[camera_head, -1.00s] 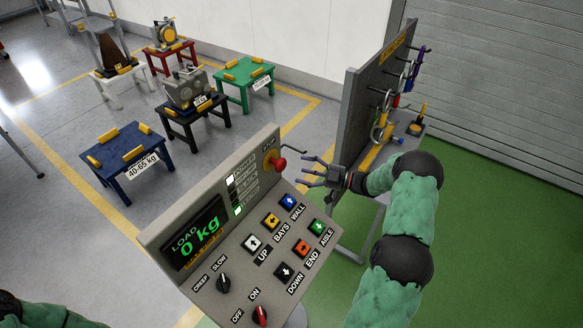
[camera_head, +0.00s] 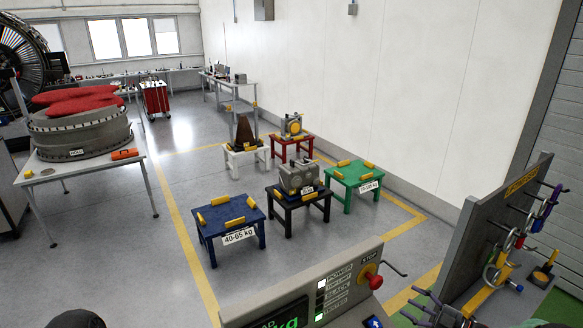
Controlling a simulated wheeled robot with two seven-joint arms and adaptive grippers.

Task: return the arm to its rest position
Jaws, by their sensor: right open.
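My right gripper (camera_head: 418,303) shows at the bottom right edge, its fingers spread and empty, pointing left. It is just right of the grey control panel (camera_head: 345,285) and apart from it. Most of my right arm is below the picture; a dark rounded part of it shows at the bottom corner. The panel's red stop knob (camera_head: 375,282) is left of and a little above the gripper. Most of the panel's buttons are cut off. My left gripper is not in view; only a dark part of my left arm shows at the bottom left.
A tool board (camera_head: 500,230) with hanging tools stands close right of the gripper. Blue (camera_head: 232,240), black (camera_head: 300,212), green (camera_head: 355,176), red and white stands are beyond the panel, some loaded. A table with a grey ring (camera_head: 82,138) is at left. Open floor lies between.

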